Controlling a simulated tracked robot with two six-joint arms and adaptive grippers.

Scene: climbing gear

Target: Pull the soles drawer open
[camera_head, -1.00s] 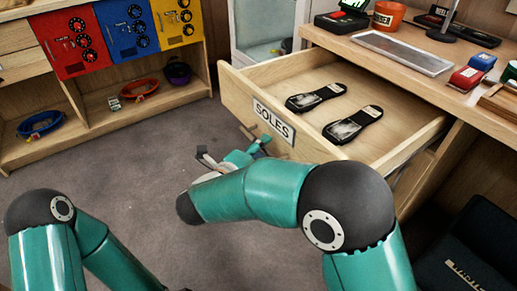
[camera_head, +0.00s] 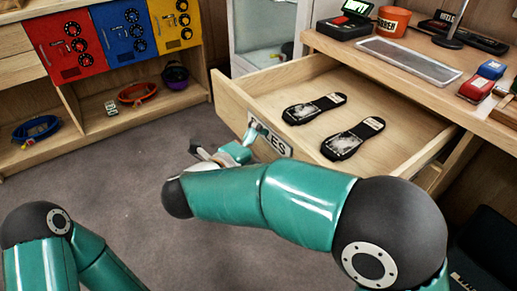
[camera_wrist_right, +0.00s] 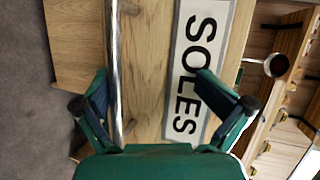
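The wooden soles drawer (camera_head: 228,98) stands well out from the desk, with two dark shoe soles (camera_head: 314,108) (camera_head: 353,139) lying in it. Its "SOLES" label (camera_wrist_right: 200,70) is clear in the right wrist view and partly covered by my gripper in the head view. A metal bar handle (camera_wrist_right: 114,60) runs along the drawer front beside the label. My right gripper (camera_head: 229,141) is at the drawer front with its fingers spread apart. In the right wrist view the bar lies between the fingers, close to the left one; contact is unclear. My left gripper is out of view.
The desk above holds a grey tray (camera_head: 410,59), an orange cup (camera_head: 393,22) and red and blue items (camera_head: 476,87). A shelf unit at left holds coiled gear (camera_head: 137,93) under coloured panels (camera_head: 124,31). Grey floor (camera_head: 110,175) is clear before the drawer.

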